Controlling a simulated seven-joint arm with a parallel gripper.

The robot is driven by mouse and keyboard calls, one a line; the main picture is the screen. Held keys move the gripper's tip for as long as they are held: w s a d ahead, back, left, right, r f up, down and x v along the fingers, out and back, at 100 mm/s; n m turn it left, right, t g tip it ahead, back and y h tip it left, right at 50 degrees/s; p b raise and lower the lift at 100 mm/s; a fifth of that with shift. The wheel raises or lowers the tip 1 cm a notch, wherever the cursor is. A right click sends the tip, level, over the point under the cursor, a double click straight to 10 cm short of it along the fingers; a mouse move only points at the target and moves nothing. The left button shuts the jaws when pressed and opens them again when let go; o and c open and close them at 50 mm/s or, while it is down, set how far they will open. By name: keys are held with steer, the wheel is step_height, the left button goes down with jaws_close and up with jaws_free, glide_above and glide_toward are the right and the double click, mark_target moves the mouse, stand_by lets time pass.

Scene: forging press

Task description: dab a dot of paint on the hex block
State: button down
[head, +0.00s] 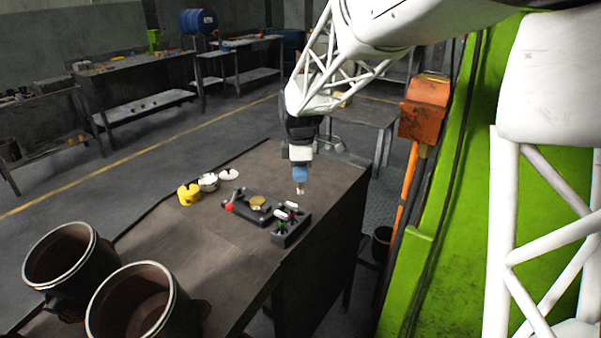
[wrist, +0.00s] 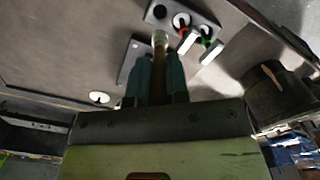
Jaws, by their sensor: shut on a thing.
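The hex block (head: 257,202) is brass-coloured and sits on a dark flat holder (head: 243,210) on the table. My gripper (head: 300,180) is above the table, to the right of the block and above it in the picture, clear of it. It is shut on a slim paint stick with a pale tip (head: 300,189). In the wrist view the stick (wrist: 159,62) stands between the two teal fingers (wrist: 156,82). The hex block cannot be made out in the wrist view. A dark rack (head: 283,240) holds sticks with white, red and green parts.
A yellow pot (head: 188,195), a white pot (head: 208,182) and a white disc (head: 229,175) stand left of the holder. A red knob (head: 229,207) is at the holder's left end. Two dark drums (head: 137,306) are at front left. The table's middle is bare.

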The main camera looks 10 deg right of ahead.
stand_by(0.5)
steer(key=w+a+f, duration=0.1)
steer(key=w+a, duration=2.4)
steer(key=a, duration=0.3)
steer(key=shift+f, duration=0.2)
steer(key=shift+a+f, duration=0.1)
steer(key=shift+f, duration=0.05)
steer(key=shift+f, duration=2.85)
steer(key=shift+f, duration=0.6)
steer(key=shift+r, duration=0.15)
step_height(320, 180, up, 7)
stand_by(1.1)
